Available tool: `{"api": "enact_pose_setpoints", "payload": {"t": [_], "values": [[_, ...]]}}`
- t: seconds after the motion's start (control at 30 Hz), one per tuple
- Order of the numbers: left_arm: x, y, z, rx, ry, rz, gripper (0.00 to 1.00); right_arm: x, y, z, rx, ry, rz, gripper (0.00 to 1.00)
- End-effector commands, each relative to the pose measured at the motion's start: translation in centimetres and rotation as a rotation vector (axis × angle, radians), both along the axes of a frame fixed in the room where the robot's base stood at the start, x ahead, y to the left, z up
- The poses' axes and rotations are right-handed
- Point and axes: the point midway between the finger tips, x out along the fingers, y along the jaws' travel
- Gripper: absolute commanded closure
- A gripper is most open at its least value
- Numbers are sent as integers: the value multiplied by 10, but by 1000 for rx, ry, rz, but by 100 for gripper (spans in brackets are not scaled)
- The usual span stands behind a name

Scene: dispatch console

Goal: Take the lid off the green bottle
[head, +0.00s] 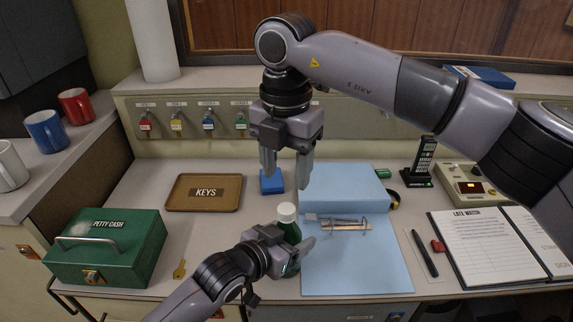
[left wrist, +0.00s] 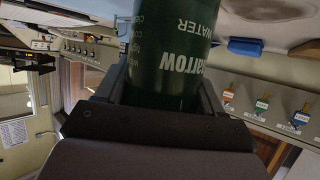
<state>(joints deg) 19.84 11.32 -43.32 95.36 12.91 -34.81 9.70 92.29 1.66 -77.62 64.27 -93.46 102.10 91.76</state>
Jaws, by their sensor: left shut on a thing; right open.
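The green bottle (head: 288,229) stands upright at the front middle of the desk. Its white lid (head: 287,212) is on top. My left gripper (head: 291,262) is shut around the bottle's body. In the left wrist view the green bottle (left wrist: 170,55) sits between the fingers, with white lettering including "WATER" on it; the lid is out of that view. My right gripper (head: 285,180) is open and empty, pointing down above and behind the lid, clear of it.
A brown KEYS tray (head: 205,208), a green cash box (head: 140,245) and a yellow key (head: 180,268) are on the left. A blue block (head: 271,183) stands behind.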

Motion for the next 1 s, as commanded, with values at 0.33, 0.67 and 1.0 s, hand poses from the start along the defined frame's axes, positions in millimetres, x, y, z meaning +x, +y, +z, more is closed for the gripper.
{"api": "enact_pose_setpoints", "payload": {"t": [0.33,0.67,1.0], "values": [[0,0,-1,1,2,0,100,0,0,-1,1,3,-568,46],[0,0,-1,1,2,0,100,0,0,-1,2,2,-976,46],[0,0,-1,2,2,0,100,0,-1,-19,-1,4,-1063,46]]}}
